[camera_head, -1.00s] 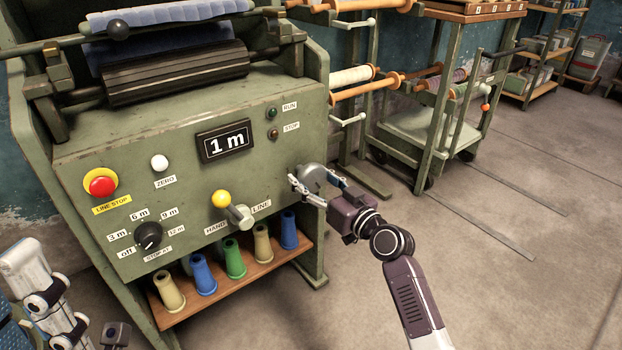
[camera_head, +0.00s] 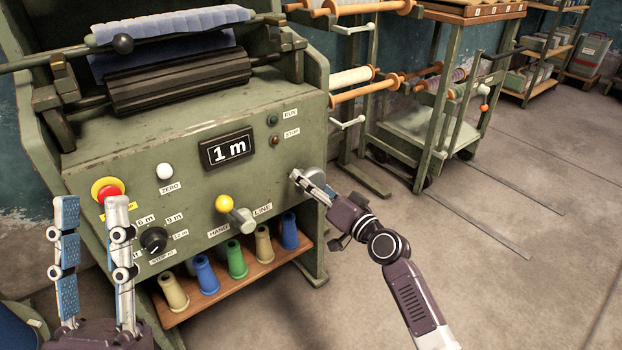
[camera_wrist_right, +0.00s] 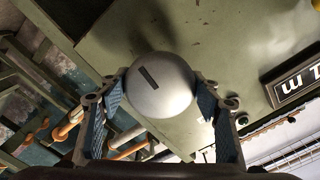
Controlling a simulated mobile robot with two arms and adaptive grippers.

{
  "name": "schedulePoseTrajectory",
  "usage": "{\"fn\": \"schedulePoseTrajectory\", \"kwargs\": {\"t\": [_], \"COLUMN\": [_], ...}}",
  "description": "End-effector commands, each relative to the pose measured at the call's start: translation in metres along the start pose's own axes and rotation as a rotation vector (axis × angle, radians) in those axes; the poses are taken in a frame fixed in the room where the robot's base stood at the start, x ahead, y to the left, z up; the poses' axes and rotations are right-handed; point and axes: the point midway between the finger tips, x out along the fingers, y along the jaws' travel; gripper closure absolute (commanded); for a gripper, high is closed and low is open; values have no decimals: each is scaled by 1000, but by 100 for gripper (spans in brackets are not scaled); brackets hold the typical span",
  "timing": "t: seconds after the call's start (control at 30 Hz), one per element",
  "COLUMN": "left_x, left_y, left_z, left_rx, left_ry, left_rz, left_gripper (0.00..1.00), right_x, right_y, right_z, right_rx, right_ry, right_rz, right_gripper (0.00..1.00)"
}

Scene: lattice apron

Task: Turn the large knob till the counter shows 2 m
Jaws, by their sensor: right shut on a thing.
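The large knob (camera_head: 317,174) is a smooth grey dome on the right side of the green machine's front panel. It fills the middle of the right wrist view (camera_wrist_right: 158,88) and has a dark slot mark on its face. My right gripper (camera_head: 310,184) is shut on the knob, a finger on each side of it. The counter (camera_head: 227,149) reads 1 m. My left gripper (camera_head: 93,200) stands upright at the lower left of the head view, fingers apart and empty. It covers part of the panel's left side.
The panel also carries a red line stop button (camera_head: 108,191), a white zero button (camera_head: 165,172), a yellow-tipped lever (camera_head: 233,211) and a black dial (camera_head: 153,240). Several coloured spools stand on a shelf (camera_head: 215,289) below. The floor (camera_head: 530,300) at right is clear.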

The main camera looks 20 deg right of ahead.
Motion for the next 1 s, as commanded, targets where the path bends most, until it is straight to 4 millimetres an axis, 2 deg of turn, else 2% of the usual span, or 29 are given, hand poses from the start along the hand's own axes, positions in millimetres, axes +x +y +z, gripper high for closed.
{"fn": "schedulePoseTrajectory", "kwargs": {"t": [0.2, 0.5, 0.73, 1.0], "left_x": [-1, -20, -36, -48], "left_y": [-5, -11, -15, -18], "left_z": [46, 98, 123, 136], "left_rx": [12, 22, 27, 30], "left_ry": [-220, -472, -607, -688], "left_rz": [-7, -18, -25, -30], "left_gripper": [68, 68, 68, 68], "right_x": [0, 0, 0, 0], "right_y": [-1, 0, 0, 0], "right_z": [-1, -1, -1, -1], "right_rx": [207, 470, 615, 704], "right_ry": [0, 1, 1, 2], "right_rz": [2, 2, 1, 2], "right_gripper": [66, 66, 66, 66]}}
